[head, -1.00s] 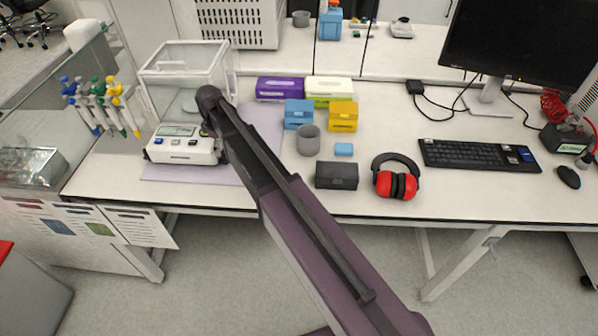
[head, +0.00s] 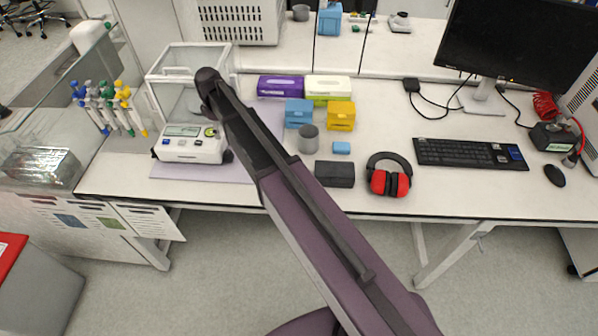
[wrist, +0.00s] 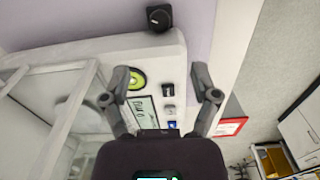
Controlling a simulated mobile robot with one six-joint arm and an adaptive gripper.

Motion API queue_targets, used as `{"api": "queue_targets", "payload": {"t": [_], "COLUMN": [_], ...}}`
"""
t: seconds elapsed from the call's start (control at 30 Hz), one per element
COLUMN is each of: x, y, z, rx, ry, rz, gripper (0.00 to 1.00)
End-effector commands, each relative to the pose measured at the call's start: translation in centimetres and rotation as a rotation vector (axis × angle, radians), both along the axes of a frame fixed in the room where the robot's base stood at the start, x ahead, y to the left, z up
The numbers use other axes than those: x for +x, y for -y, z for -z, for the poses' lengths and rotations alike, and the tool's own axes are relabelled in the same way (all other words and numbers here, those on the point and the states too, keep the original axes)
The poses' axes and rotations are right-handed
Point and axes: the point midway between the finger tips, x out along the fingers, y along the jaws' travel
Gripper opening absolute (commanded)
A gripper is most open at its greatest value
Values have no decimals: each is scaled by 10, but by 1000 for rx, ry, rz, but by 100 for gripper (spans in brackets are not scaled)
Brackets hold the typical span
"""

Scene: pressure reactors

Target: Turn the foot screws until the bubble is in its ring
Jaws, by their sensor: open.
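The balance (head: 186,157) stands on a mauve mat at the left of the bench, with its glass draft shield (head: 192,66) behind the front panel. Its round green bubble level (wrist: 137,80) shows in the wrist view beside the display (wrist: 141,111); it also shows in the head view (head: 211,132). I cannot tell where the bubble lies in its ring. A black foot screw (wrist: 159,17) sticks out at the balance's corner. My gripper (wrist: 164,84) is open and empty above the front panel, its fingers apart and short of that screw. In the head view my arm hides the gripper.
Pipettes on a stand (head: 108,105) are left of the balance. Purple (head: 280,87), blue (head: 298,113) and yellow (head: 341,115) boxes, a grey cup (head: 308,139), a dark box (head: 335,174) and red earmuffs (head: 389,179) stand to its right. The front mat strip is clear.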

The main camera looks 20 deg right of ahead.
Motion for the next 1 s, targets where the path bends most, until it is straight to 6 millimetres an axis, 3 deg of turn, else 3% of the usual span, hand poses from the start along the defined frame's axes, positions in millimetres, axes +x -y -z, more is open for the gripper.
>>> {"api": "queue_targets", "payload": {"t": [0.03,0.4,1.0], "x": [0,-1,-52], "y": [0,0,63], "z": [-9,-33,-6], "rx": [0,0,0], "ry": [0,0,0], "rz": [0,1,286], "gripper": [78,78,78]}}
